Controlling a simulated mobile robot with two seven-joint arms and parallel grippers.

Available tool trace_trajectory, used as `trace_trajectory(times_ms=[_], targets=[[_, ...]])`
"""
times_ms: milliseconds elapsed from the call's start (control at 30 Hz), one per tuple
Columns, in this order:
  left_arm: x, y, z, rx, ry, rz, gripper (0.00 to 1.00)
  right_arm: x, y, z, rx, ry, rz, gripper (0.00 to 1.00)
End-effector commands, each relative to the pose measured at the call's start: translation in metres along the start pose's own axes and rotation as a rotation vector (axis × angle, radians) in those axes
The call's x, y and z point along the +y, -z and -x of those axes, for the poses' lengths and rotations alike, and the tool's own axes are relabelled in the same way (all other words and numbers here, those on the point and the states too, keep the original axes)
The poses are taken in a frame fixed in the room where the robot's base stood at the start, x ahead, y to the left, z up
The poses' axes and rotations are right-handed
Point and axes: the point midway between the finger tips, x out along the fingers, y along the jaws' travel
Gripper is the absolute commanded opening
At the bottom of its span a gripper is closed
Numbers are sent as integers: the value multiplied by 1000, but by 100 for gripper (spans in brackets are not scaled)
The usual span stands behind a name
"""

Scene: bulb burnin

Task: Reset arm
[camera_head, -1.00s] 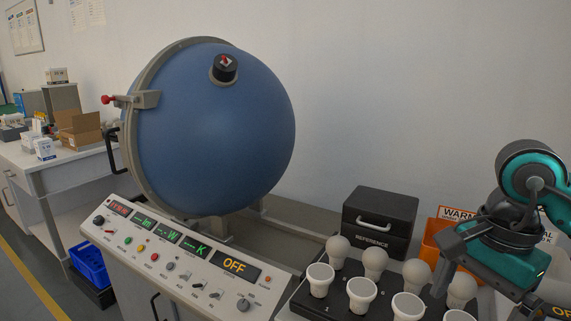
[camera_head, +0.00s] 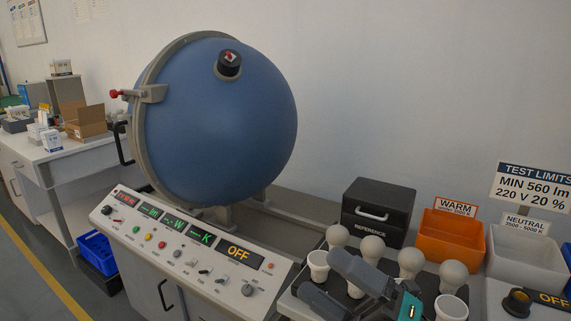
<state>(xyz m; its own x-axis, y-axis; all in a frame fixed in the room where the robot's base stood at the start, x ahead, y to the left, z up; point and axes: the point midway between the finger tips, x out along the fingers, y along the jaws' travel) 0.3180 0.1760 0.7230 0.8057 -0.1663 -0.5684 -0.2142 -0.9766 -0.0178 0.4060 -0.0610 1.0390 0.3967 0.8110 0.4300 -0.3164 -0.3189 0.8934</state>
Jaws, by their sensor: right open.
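My right gripper (camera_head: 322,275) is at the bottom right, low over the black bulb tray (camera_head: 285,305). Its two grey fingers are spread apart and point to the left, with nothing seen between them. Its teal wrist part shows at the lower edge. The fingers hide part of the tray and some of its bulbs; whether they touch any bulb I cannot tell. Several white bulbs stand in the tray, such as a back-row bulb (camera_head: 411,262) and a front-right bulb (camera_head: 451,306). My left gripper is not in view.
A blue sphere (camera_head: 215,125) stands behind a control panel (camera_head: 190,255) reading OFF. A black REFERENCE box (camera_head: 379,208), an orange WARM bin (camera_head: 447,240) and a white NEUTRAL bin (camera_head: 524,258) stand along the wall. A dark round socket (camera_head: 517,301) is at far right.

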Motion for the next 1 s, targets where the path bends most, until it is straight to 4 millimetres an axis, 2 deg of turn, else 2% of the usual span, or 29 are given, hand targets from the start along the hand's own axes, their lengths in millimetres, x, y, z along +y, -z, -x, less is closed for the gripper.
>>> trace_trajectory(times_ms=[33,100,167,200,267,333,400,500,600,700,1000], targets=[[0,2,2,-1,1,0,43,-18,-14,16,-172,13,-175,96],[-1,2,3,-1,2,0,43,-47,-31,45,-404,33,-408,96],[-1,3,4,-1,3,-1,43,-77,-37,77,-605,53,-608,96],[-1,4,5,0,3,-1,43,-97,-36,101,-732,65,-734,96],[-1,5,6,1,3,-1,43,-125,-29,135,-904,83,-901,96],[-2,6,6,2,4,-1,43,-152,-13,171,-1076,101,-1065,96],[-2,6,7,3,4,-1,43,-173,6,201,-1218,115,-1197,96],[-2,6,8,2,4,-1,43,-192,31,233,-1373,129,-1337,96],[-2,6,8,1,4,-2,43,-203,51,253,-1472,139,-1424,96],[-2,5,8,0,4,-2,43,-208,60,262,-1519,141,-1466,96],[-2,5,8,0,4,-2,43,-208,61,262,-1522,141,-1468,96]])
